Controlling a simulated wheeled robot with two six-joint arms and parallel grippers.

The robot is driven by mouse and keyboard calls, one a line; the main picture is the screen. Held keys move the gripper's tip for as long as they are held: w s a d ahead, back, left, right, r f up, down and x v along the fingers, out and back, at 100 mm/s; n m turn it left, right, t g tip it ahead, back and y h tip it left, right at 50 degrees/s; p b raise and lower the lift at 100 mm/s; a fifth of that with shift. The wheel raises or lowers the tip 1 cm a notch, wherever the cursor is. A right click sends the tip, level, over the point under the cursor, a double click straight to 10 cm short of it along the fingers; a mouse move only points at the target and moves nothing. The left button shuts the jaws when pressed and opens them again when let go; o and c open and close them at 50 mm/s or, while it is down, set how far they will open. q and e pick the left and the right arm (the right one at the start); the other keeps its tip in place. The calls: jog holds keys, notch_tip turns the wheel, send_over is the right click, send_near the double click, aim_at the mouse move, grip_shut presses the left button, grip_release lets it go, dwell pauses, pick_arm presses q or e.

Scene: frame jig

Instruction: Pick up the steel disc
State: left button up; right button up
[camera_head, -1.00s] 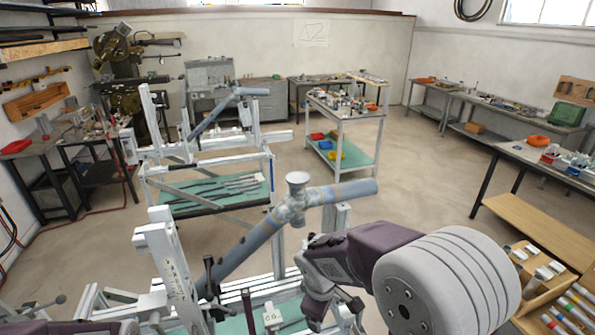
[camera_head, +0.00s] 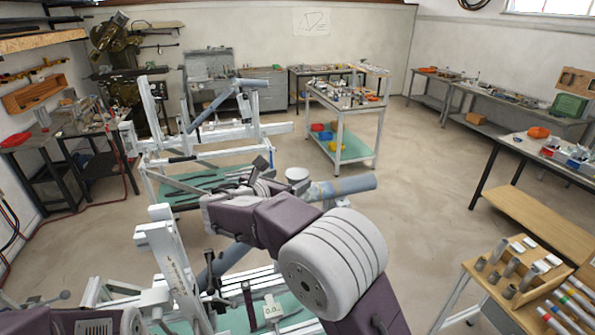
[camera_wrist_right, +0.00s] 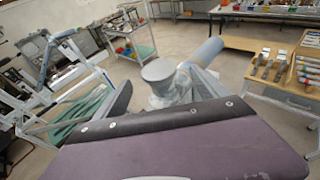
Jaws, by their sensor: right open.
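A grey, round, flat-topped piece that looks like the steel disc (camera_head: 297,174) sits at the top of a short upright stub on the slanted grey tube (camera_head: 345,187). It also shows in the right wrist view (camera_wrist_right: 157,70), just beyond my purple wrist housing. I cannot tell whether the disc is separate from the stub. My right gripper (camera_head: 262,172) is open, just left of the disc in the head view, and appears apart from it. Its fingers are partly hidden by my wrist. Only a purple part of my left arm shows at the bottom left; its gripper is out of view.
The white frame jig (camera_head: 165,260) with upright posts and clamps stands below and left of my right arm. A second jig (camera_head: 195,150) stands behind it. A wooden rack (camera_head: 490,285) with metal tubes is at the lower right. The floor at centre right is clear.

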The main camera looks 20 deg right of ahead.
aim_at(296, 174)
jog(key=shift+w+d+r+p, duration=0.15)
jog(key=shift+w+d+p, duration=0.6)
jog(key=shift+p, duration=0.45)
jog(key=shift+f+p+x, duration=0.2)
jog(key=shift+p+x, duration=0.3)
jog(key=shift+x, duration=0.7)
jog(key=shift+w+d+f, duration=0.1)
jog(key=shift+w+f, duration=0.15)
jog(key=shift+w, duration=0.05)
jog(key=shift+s, duration=0.1)
jog(key=c, duration=1.5)
jog(key=shift+r, duration=0.1)
jog(key=shift+c, duration=1.3)
jog(key=shift+r, duration=0.1)
